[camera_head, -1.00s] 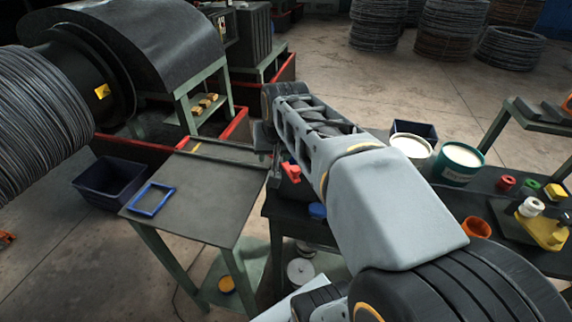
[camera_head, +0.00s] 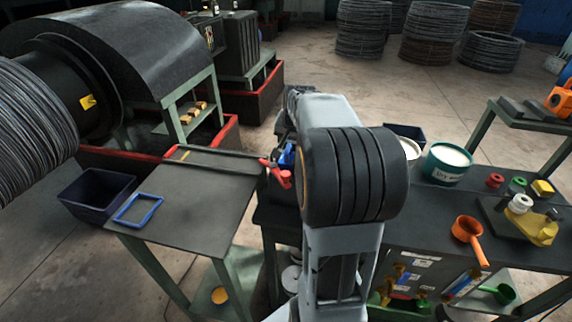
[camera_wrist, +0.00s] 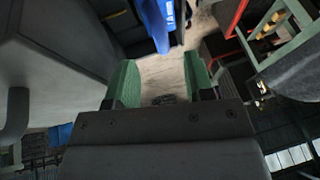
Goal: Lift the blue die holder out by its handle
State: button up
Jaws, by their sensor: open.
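A blue part (camera_head: 286,157), which looks like the die holder, shows beside a red handled piece (camera_head: 276,172) at the far left end of the dark bench. My arm hides much of it, and I cannot make out its handle. The gripper is apart from the blue body. My arm hides the gripper in the head view.
A side table (camera_head: 197,212) carries an empty blue rectangular frame (camera_head: 139,209). A dark bin (camera_head: 95,192) stands left of it. A large wire drum (camera_head: 40,125) is at far left. White and teal buckets (camera_head: 447,165) and an orange ladle (camera_head: 468,231) are on the right.

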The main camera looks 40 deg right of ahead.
aim_at(288, 147)
jog(key=shift+p+x, duration=0.85)
jog(key=shift+x, duration=1.8)
jog(key=shift+a, duration=0.1)
grip_shut()
jog(key=shift+w+r, duration=0.1)
jog(key=shift+r, duration=0.05)
